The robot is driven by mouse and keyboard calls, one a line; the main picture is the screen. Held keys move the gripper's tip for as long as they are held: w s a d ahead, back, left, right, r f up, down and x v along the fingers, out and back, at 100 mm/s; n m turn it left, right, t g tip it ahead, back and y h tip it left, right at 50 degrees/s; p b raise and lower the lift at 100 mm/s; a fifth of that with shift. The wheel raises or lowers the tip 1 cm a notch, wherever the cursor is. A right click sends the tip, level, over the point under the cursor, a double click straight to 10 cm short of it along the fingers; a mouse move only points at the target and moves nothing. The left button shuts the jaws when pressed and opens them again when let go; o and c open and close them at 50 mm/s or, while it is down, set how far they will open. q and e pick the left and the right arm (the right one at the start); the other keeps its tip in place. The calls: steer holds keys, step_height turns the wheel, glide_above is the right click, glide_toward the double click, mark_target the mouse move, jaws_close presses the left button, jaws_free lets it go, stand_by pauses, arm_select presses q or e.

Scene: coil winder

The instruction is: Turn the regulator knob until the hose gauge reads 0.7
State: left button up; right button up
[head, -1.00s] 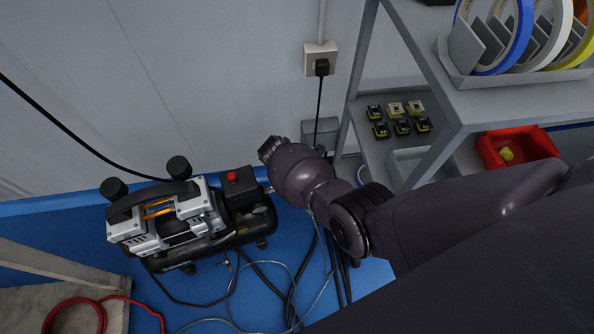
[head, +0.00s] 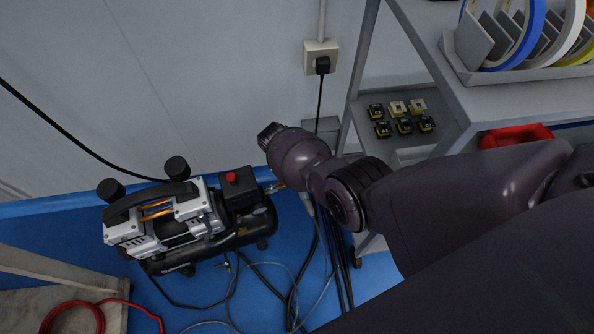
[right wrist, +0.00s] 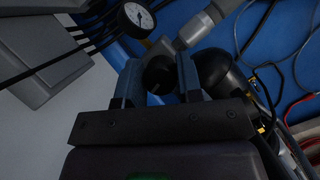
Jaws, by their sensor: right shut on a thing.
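The black regulator knob (right wrist: 158,72) shows in the right wrist view between the two fingers of my right gripper (right wrist: 159,76). The gripper is shut on the knob. A round white-faced gauge (right wrist: 138,17) with a dark rim is just beyond the fingers, at the top of that view. Its needle and numbers are too small to read. In the head view the air compressor (head: 165,222) stands on the blue floor, and my right arm reaches down to its right. There my arm hides the knob, the gauge and the fingers. My left gripper is not in view.
A shelf rack (head: 497,105) with tape rolls stands at the right, with a red bin (head: 516,136) below. A wall socket (head: 321,58) with a plugged cable is behind my arm. Black hoses (head: 338,265) and a red hose (head: 72,318) lie around the compressor.

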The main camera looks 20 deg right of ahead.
steer(key=m+g+y, duration=0.1)
steer(key=m, duration=0.2)
steer(key=shift+m, duration=0.4)
steer(key=m+y, duration=0.1)
steer(key=m, duration=0.2)
steer(key=shift+m, duration=0.3)
steer(key=m+y, duration=0.1)
steer(key=m, duration=0.2)
steer(key=shift+m+g+y, duration=0.3)
steer(key=shift+m+y, duration=0.1)
steer(key=m+y, duration=0.1)
steer(key=m, duration=0.1)
steer(key=shift+m, duration=0.3)
steer(key=m+t+y, duration=0.1)
steer(key=m, duration=0.3)
steer(key=shift+r+m+p, duration=0.1)
steer(key=shift+m+p, duration=0.2)
steer(key=shift+p, duration=0.05)
steer(key=m+t+y+p, duration=0.1)
steer(key=m, duration=0.3)
steer(key=shift+m+t+y, duration=0.3)
steer(key=shift+m+t, duration=0.1)
steer(key=shift+m, duration=0.3)
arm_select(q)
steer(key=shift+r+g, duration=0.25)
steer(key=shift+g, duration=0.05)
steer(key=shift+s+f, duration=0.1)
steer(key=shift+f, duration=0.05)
arm_select(e)
steer(key=shift+m, duration=0.3)
